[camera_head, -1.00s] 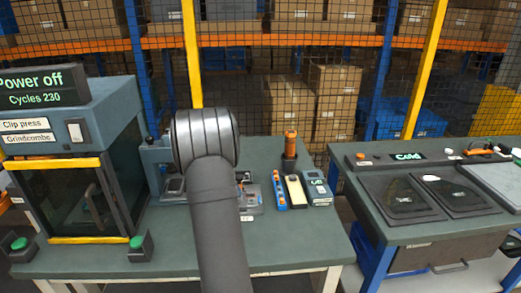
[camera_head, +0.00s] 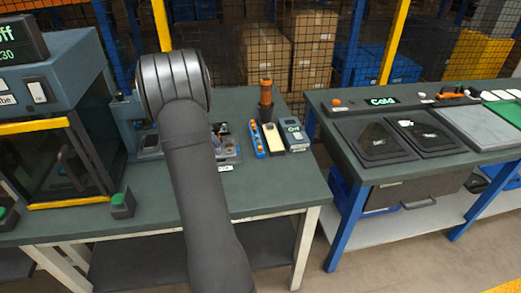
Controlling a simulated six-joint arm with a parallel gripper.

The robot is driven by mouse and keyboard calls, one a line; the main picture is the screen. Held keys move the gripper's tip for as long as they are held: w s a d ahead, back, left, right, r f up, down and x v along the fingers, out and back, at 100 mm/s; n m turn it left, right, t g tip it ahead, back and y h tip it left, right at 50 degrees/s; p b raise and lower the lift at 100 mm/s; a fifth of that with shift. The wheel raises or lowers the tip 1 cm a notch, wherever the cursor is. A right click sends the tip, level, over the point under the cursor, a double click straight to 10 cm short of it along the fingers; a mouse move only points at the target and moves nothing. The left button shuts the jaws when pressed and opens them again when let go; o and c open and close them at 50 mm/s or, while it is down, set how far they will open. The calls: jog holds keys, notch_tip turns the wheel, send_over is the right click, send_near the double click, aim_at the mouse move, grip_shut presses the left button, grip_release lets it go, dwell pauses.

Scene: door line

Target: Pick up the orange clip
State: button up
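I cannot make out an orange clip for certain. A tray of small parts (camera_head: 228,150) sits on the left bench, partly hidden behind my arm; its contents are too small to tell. My gripper is not in view; only my dark grey arm shows, rising across the left bench.
The left bench (camera_head: 280,186) holds a press (camera_head: 52,157), an orange-handled tool (camera_head: 265,91) in a black holder, a blue level (camera_head: 257,139) and a grey meter (camera_head: 294,134). The right bench (camera_head: 350,146) has dark pads, a "Cold" display (camera_head: 382,101) and small orange items (camera_head: 475,91).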

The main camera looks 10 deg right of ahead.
aim_at(260, 147)
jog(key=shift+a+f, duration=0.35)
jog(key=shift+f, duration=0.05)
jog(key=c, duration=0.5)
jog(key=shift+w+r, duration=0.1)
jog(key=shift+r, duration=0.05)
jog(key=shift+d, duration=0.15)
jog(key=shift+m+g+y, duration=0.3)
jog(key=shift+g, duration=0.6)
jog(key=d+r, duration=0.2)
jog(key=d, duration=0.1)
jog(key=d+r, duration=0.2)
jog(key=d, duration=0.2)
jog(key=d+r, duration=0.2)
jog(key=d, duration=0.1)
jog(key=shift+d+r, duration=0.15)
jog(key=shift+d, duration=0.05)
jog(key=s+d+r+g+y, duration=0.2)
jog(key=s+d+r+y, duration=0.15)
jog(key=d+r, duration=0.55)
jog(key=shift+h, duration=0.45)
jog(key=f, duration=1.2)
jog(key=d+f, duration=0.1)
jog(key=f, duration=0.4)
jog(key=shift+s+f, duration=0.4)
